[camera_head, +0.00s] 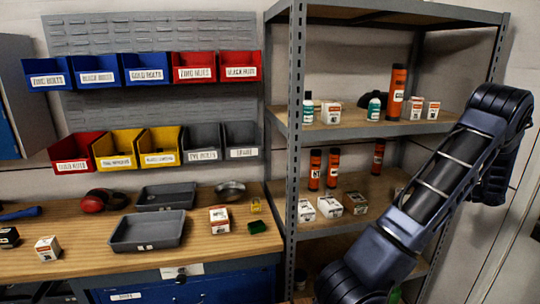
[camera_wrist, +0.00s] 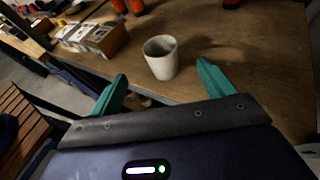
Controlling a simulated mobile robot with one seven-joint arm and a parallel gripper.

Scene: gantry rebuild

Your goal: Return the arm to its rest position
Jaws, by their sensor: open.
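My gripper (camera_wrist: 162,74) shows in the wrist view with its two teal fingers spread apart and nothing held between them. A pale cup (camera_wrist: 160,57) stands upright on a wooden surface (camera_wrist: 240,40), just beyond the fingertips and roughly between them in the picture. I cannot tell the exact gap. In the head view my arm rises from the bottom, crosses the right part of the shelf unit and bends at the upper right. The fingers cannot be made out there, and the cup is not visible.
A metal shelf unit (camera_head: 296,130) holds small boxes, bottles and orange cylinders. A workbench (camera_head: 90,225) at left carries grey trays (camera_head: 148,230), red ear muffs (camera_head: 95,201) and a metal bowl (camera_head: 230,190). Small boxes (camera_wrist: 92,37) also stand left of the cup.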

